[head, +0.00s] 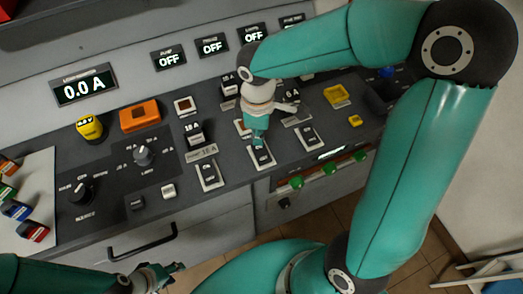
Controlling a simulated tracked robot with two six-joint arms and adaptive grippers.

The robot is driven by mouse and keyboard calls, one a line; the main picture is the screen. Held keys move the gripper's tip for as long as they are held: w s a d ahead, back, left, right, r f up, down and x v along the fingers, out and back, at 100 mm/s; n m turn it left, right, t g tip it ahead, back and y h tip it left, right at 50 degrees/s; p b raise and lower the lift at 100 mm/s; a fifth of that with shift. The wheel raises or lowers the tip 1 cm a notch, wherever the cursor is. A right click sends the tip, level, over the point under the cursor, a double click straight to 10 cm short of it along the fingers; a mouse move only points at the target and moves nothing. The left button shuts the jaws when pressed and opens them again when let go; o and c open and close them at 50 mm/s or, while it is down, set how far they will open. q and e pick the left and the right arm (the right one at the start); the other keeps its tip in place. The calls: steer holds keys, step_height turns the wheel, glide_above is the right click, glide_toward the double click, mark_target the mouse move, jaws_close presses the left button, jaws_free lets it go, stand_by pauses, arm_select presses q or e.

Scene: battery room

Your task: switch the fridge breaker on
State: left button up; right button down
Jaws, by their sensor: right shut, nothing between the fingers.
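A row of rocker breakers sits in the grey panel (235,185): a left one (208,176), a middle one (263,157) and a right one (308,137). Their small labels are too blurred to tell which is the fridge's. My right gripper (259,142) is shut and empty, pointing down at the upper end of the middle breaker. I cannot tell whether it touches. Its arm hides part of the panel behind it. The displays above (212,46) read OFF. My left gripper (172,268) is low in front of the drawers, away from the breakers; its finger opening is unclear.
An ammeter display (85,87) reads 0.0 A. A yellow part (89,128), an orange block (140,115) and rotary knobs (143,155) are on the left of the panel. A drawer handle (142,243) juts out below. Green knobs (328,168) line the front at right.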

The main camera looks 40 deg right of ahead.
steer(key=shift+f+b, duration=1)
steer(key=shift+f, duration=0.15)
stand_by(0.9)
step_height(320, 180, up, 7)
steer(key=p, duration=0.6)
steer(key=shift+r, duration=0.1)
stand_by(0.7)
